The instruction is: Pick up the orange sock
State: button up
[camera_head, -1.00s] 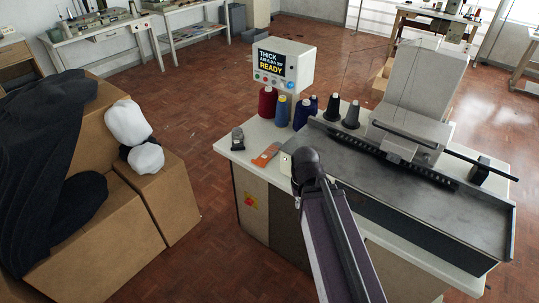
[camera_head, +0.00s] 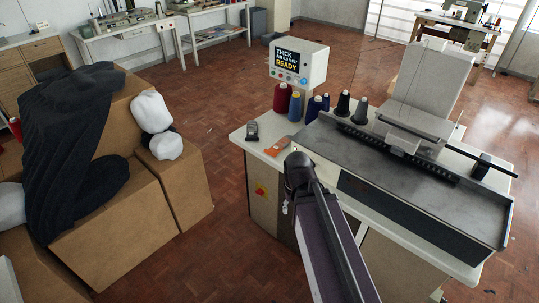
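A small flat orange item (camera_head: 277,147) lies on the white table top near its left front edge. It may be the orange sock, but it is too small to be sure. No other orange cloth shows. My arm reaches up from the bottom of the picture to a dark rounded joint just in front of the orange item. My gripper (camera_head: 286,207) is mostly hidden behind the arm. Only a small pale bit shows beside the joint, and its fingers cannot be made out. It appears apart from the orange item.
A small dark device (camera_head: 252,131) and several thread cones (camera_head: 281,98) stand near the orange item. A display box (camera_head: 299,64) reads READY. A grey machine (camera_head: 425,85) fills the table's right. Cardboard boxes (camera_head: 120,232) with dark and white cloth stand left. Open floor lies between.

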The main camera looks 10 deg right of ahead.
aim_at(284, 143)
jog(key=u, duration=0.35)
jog(key=k, duration=1.1)
jog(key=u, duration=0.95)
jog(key=i, duration=1.85)
jog(key=z, duration=0.75)
jog(key=i, duration=0.9)
jog(key=z, duration=0.6)
